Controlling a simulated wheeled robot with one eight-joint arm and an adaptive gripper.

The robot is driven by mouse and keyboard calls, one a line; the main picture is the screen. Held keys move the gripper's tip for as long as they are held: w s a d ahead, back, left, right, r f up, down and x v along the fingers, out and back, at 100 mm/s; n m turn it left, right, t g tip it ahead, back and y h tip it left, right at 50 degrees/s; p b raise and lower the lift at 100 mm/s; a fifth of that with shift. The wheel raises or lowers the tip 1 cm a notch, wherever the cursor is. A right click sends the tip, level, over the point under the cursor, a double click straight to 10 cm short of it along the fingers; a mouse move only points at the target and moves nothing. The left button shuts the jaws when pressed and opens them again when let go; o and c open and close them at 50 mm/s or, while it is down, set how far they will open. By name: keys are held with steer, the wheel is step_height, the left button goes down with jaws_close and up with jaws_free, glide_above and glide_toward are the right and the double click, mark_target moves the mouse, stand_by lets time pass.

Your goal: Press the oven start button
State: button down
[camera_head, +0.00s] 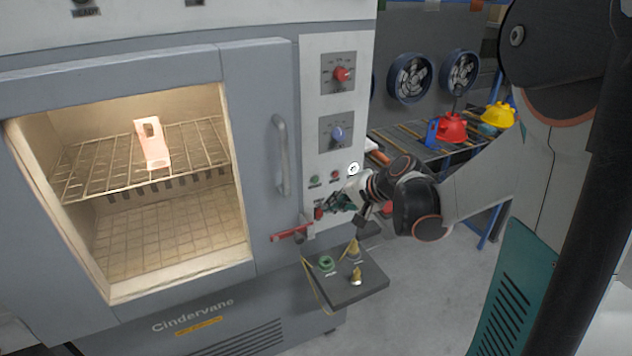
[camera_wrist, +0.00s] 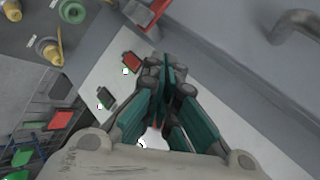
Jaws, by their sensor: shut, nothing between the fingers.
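The oven (camera_head: 262,150) has a white control panel (camera_head: 312,130) right of its lit window. The green button also shows in the wrist view (camera_wrist: 72,11). Labels are too small to read. My gripper (camera_head: 325,208) is shut and empty, close to the lower panel and above the box. Its fingers show in the wrist view (camera_wrist: 168,75). Contact cannot be told.
A red lever (camera_head: 290,233) juts out just left of my gripper. The door handle (camera_head: 281,155) is further left. A red knob (camera_head: 341,74) and a blue knob (camera_head: 337,134) are higher up. Floor right of the box is clear.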

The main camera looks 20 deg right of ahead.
steer(key=w, duration=0.7)
steer(key=shift+a, duration=0.15)
stand_by(1.3)
steer(key=shift+w, duration=0.4)
steer(key=shift+w+b, duration=0.3)
steer(key=shift+w, duration=0.05)
stand_by(0.6)
steer(key=shift+s, duration=0.8)
steer(key=shift+s, duration=0.1)
steer(key=s, duration=0.4)
steer(key=shift+s, duration=0.4)
